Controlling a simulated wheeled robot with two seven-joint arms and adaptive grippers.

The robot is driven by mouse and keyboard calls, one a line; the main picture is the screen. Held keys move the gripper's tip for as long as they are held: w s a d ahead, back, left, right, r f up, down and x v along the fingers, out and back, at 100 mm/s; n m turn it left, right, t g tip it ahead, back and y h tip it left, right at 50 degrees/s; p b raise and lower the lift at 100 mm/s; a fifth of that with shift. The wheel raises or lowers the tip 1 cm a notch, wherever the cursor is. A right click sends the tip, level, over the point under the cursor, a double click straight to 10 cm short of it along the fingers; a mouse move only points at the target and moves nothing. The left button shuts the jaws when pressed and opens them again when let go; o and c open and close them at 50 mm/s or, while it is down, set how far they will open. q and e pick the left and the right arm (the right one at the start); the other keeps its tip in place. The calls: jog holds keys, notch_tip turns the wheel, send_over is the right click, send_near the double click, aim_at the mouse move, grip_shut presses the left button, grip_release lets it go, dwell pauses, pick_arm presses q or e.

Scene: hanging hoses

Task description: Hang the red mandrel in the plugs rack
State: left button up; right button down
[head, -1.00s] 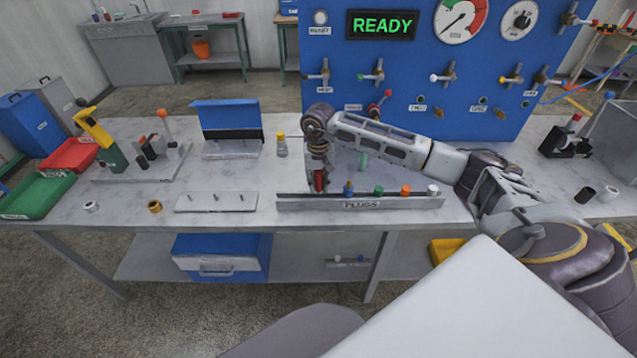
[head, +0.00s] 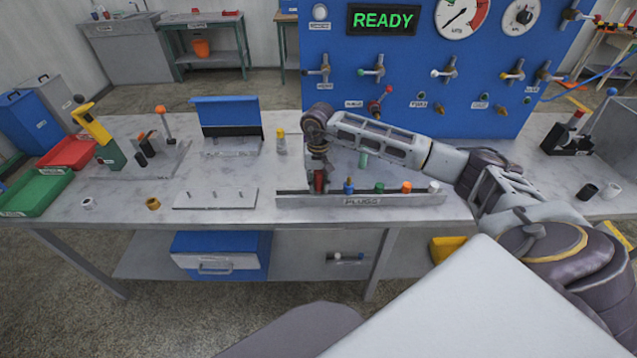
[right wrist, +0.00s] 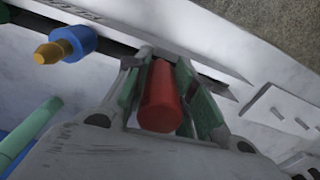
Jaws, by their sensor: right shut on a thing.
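The red mandrel (head: 319,181) is upright between the fingers of my right gripper (head: 318,172), at the left end of the plugs rack (head: 385,201). In the right wrist view the red mandrel (right wrist: 161,98) fills the gap between the two finger pads of the right gripper (right wrist: 160,88). The rack's slotted rail (right wrist: 215,73) runs just beyond it there. I cannot tell whether the mandrel is seated in the rail. My left gripper is not in view.
Blue (head: 348,187), green (head: 379,187), orange (head: 406,187) and white (head: 433,186) plugs stand along the rack to the right. A pegged plate (head: 215,199) lies left of it. The blue panel (head: 440,85) rises at the back.

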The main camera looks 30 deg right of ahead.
jog(key=shift+f+b, duration=0.6)
jog(key=shift+f, duration=0.15)
jog(key=c, duration=1.1)
grip_release()
jog(key=shift+r, duration=0.15)
notch_tip(320, 180, up, 12)
jog(key=shift+f, duration=0.15)
dwell(0.7)
